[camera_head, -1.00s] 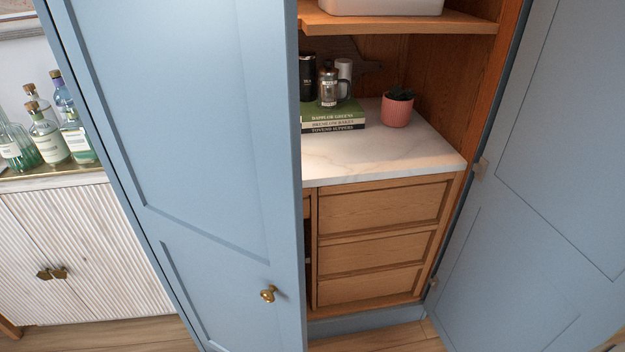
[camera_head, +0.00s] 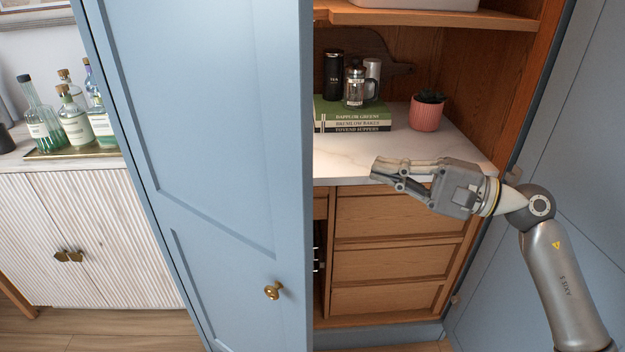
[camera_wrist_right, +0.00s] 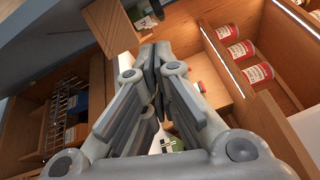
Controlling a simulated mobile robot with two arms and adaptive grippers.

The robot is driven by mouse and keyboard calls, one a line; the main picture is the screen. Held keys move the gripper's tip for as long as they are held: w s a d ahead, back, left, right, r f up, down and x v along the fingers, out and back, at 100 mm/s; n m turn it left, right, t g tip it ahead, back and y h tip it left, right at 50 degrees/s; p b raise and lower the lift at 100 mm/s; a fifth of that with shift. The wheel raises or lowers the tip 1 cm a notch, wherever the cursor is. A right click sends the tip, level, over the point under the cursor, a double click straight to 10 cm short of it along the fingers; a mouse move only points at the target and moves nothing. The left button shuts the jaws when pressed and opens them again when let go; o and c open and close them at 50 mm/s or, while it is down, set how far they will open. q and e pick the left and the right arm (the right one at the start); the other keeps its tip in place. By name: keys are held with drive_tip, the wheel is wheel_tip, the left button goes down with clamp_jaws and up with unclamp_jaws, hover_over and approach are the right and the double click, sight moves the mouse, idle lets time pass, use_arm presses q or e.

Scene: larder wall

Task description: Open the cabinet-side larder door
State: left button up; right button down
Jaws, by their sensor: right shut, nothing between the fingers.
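The cabinet-side larder door (camera_head: 215,120) is the blue panelled door at left, next to the fluted cabinet. It stands partly open and hides the left part of the larder. Its round brass knob (camera_head: 273,290) sits low near the door's right edge. My right gripper (camera_head: 377,172) is in front of the marble counter, to the right of the door's edge and above the knob, apart from both. It is shut and empty; its fingers (camera_wrist_right: 155,65) also meet in the right wrist view. My left gripper is not in view.
The other blue door (camera_head: 570,130) stands open at right, behind my right arm. Inside are a marble counter (camera_head: 345,165), books (camera_head: 352,115), a coffee press (camera_head: 355,85), a potted plant (camera_head: 426,112) and wooden drawers (camera_head: 385,255). Bottles (camera_head: 75,125) stand on the fluted cabinet (camera_head: 85,220).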

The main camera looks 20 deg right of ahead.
sight(312, 173)
drive_tip(key=a+n+p, duration=0.1)
drive_tip(key=a+p, duration=0.1)
drive_tip(key=a, duration=0.2)
drive_tip(key=w+a+n+p, duration=0.1)
drive_tip(key=a+p, duration=0.1)
drive_tip(key=a, duration=0.2)
drive_tip(key=w+a+r+n+p, duration=0.1)
drive_tip(key=a+p, duration=0.2)
drive_tip(key=a, duration=0.1)
drive_tip(key=shift+w+a+g, duration=0.1)
drive_tip(key=shift+w+g, duration=0.05)
drive_tip(key=shift+g, duration=0.15)
drive_tip(key=shift+f, duration=0.1)
